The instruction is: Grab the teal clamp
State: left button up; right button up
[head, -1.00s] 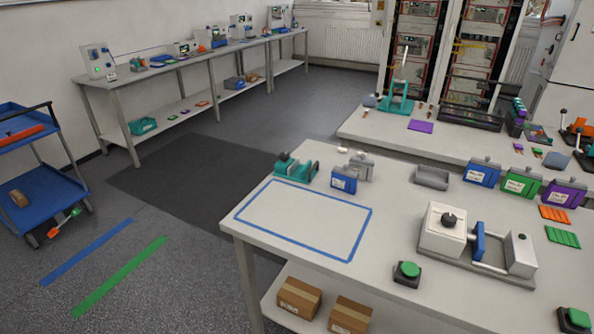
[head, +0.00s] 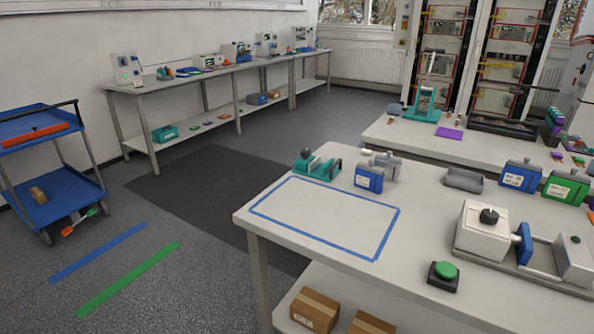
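A teal clamp (head: 318,166) with a dark round knob sits on the near table, at the far left edge behind the blue taped rectangle. A larger teal press-like device (head: 424,103) with an upright handle stands on the table farther back. Neither of my grippers shows in the head view.
Right of the clamp stand a blue box (head: 369,178) and a grey block (head: 388,166). The blue taped rectangle (head: 330,215) is empty. A green button (head: 444,272) and a white-and-grey fixture (head: 484,230) occupy the right.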

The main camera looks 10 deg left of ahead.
aim_at(327, 172)
jog(key=u, duration=0.4)
jog(key=i+j+u, duration=0.1)
jog(key=u, duration=0.65)
jog(key=i+u, duration=0.1)
jog(key=u, duration=0.25)
jog(key=i+j+u, duration=0.1)
jog(key=i+u, duration=0.2)
jog(key=i, duration=0.4)
jog(key=i+u, duration=0.3)
jog(key=i, duration=0.4)
jog(key=i+l+z, duration=0.1)
jog(key=i+z, duration=0.75)
jog(key=i+j+z, duration=0.3)
jog(key=i+z, duration=0.15)
jog(key=i+l+z, duration=0.2)
jog(key=i+z, duration=1)
jog(key=i, duration=0.2)
jog(key=i+j+z, duration=0.2)
jog(key=i, duration=0.35)
jog(key=i+j+z, duration=0.25)
jog(key=i, duration=0.25)
jog(key=l+z, duration=0.1)
jog(key=z, duration=1.65)
